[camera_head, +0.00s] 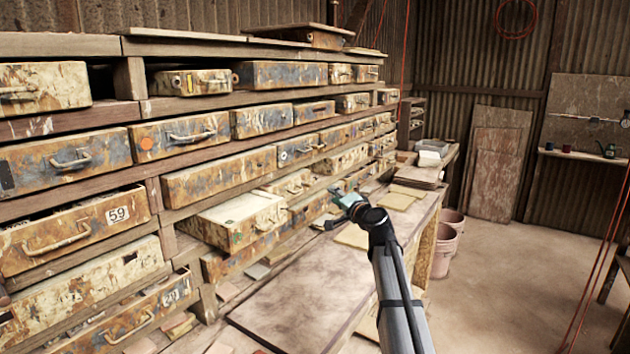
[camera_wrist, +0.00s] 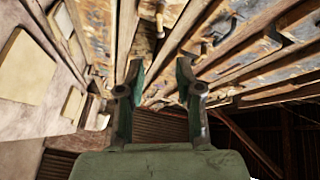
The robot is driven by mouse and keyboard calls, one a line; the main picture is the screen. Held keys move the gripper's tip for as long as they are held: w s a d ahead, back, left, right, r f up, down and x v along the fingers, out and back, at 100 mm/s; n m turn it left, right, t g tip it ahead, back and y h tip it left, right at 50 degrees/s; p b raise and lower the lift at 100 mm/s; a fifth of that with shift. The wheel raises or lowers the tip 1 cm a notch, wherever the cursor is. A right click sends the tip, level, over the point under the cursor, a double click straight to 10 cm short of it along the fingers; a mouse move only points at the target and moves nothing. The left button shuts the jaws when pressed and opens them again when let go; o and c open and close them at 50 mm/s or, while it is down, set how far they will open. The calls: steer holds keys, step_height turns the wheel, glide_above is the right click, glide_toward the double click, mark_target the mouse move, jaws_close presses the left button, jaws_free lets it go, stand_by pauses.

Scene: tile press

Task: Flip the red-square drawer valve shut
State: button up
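My gripper (camera_head: 345,200) is in front of the right part of the drawer wall, above the workbench. In the wrist view its two green fingers (camera_wrist: 160,82) are spread apart with nothing between them. A small tan peg-like part (camera_wrist: 160,22) sticks out of a drawer front beyond the fingertips; I cannot tell whether it is a valve. I cannot make out a red square mark in either view. A drawer at the left has an orange round mark (camera_head: 147,143). A small round knob (camera_head: 235,78) shows beside an upper drawer.
A drawer (camera_head: 236,222) stands pulled out left of my gripper. A drawer marked 59 (camera_head: 75,228) is at the left. The workbench (camera_head: 300,300) below has flat tiles on it. Buckets (camera_head: 445,250) stand on the floor past it.

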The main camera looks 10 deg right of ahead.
mark_target(314, 181)
steer(key=p+x, duration=0.3)
steer(key=x, duration=1.1)
steer(key=shift+w+a, duration=0.2)
steer(key=shift+w, duration=0.15)
steer(key=shift+f, duration=0.1)
jaws_close()
